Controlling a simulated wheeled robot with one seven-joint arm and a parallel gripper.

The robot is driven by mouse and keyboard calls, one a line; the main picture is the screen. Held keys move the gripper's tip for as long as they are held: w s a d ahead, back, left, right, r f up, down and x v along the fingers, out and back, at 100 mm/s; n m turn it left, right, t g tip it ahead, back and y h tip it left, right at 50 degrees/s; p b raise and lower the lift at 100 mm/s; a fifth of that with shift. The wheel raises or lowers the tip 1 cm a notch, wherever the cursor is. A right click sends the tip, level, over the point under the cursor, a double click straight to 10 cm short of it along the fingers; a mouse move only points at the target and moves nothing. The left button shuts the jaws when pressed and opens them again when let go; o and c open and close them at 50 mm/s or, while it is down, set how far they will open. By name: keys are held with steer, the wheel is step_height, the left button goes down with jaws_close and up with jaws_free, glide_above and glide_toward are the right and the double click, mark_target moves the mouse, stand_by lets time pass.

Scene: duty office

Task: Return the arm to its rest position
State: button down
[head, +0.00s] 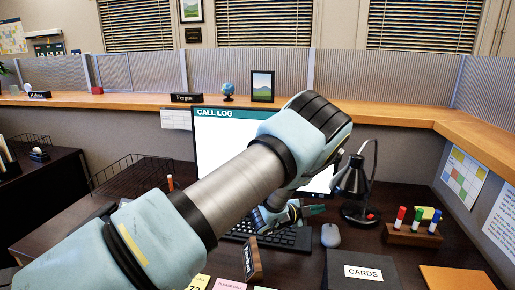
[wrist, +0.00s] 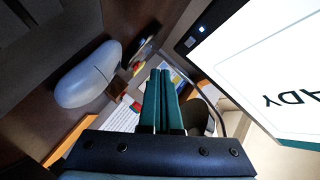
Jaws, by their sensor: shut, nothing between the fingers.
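My arm reaches from the lower left across the middle of the head view and bends down at the elbow toward the desk. My gripper (head: 312,210) is above the desk, in front of the monitor (head: 228,140) and over the right part of the keyboard (head: 292,238). In the wrist view the two green fingers of my gripper (wrist: 163,75) lie side by side, shut with nothing between them. My forearm hides part of the monitor screen and keyboard.
A grey mouse (head: 331,235) and a black desk lamp (head: 355,185) stand close to the right of my gripper. A wooden marker holder (head: 412,236) is further right. A CARDS box (head: 360,270) lies in front. A wire tray (head: 130,175) stands at left.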

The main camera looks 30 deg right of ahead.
steer(key=shift+s+a, duration=0.55)
steer(key=shift+s, duration=0.1)
steer(key=w+a+r+n+t+y, duration=0.45)
steer(key=w+a+n, duration=0.25)
steer(key=w+a, duration=0.45)
steer(key=w+a+r+n+t+y, duration=0.1)
steer(key=w+a+r+n+y, duration=0.15)
steer(key=a, duration=0.45)
steer(key=w+a+r+n+y, duration=0.1)
steer(key=w+a+n+y, duration=0.2)
steer(key=a, duration=0.4)
steer(key=w+a+r+n+t+y, duration=0.1)
steer(key=w+a+r+n, duration=0.1)
steer(key=a+n, duration=0.35)
steer(key=s+a+r+n+g+y, duration=0.1)
steer(key=s+a, duration=0.1)
steer(key=a, duration=0.4)
steer(key=s+a+r+n+g+y, duration=0.1)
steer(key=s+a+r+n, duration=0.1)
steer(key=a, duration=0.5)
steer(key=s+a+r+n+g+y, duration=0.1)
steer(key=s+a+n+g, duration=0.1)
steer(key=s+a, duration=0.4)
steer(key=s+a+r+n+g, duration=0.2)
steer(key=s+a, duration=0.4)
steer(key=s, duration=0.4)
steer(key=shift+r+n+y, duration=0.3)
steer(key=shift+n+y, duration=0.1)
steer(key=shift+n, duration=0.5)
